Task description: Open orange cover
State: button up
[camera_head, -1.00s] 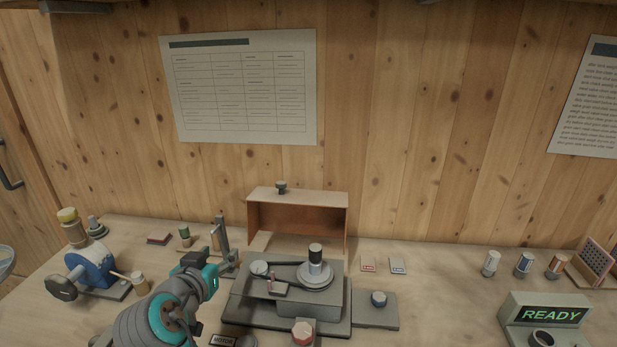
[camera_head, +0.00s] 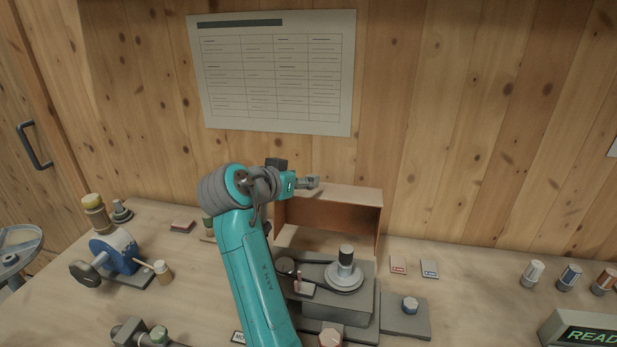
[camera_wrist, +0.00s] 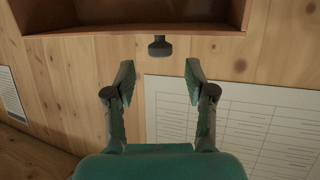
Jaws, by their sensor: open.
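The orange cover (camera_head: 352,218) is a box-like shell with orange-brown inner faces and a pale wooden top. It stands at the back of the mixer (camera_head: 343,287), its hollow side facing the front. In the wrist view the cover (camera_wrist: 130,14) fills the top edge, and its dark knob (camera_wrist: 160,46) sticks out from it. My gripper (camera_wrist: 158,75) is open and empty. The knob lies just beyond the fingertips, roughly centred between them, not touching. In the head view my gripper (camera_head: 308,183) is at the cover's top left; the knob cannot be told apart from it there.
The mixer carries a round plate with a dark-topped post (camera_head: 346,256). A blue motor-like unit (camera_head: 115,250) stands at the left. The wall with a chart (camera_head: 275,75) is close behind.

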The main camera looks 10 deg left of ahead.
jog(key=shift+x, duration=1.9)
jog(key=shift+c, duration=0.3)
grip_shut()
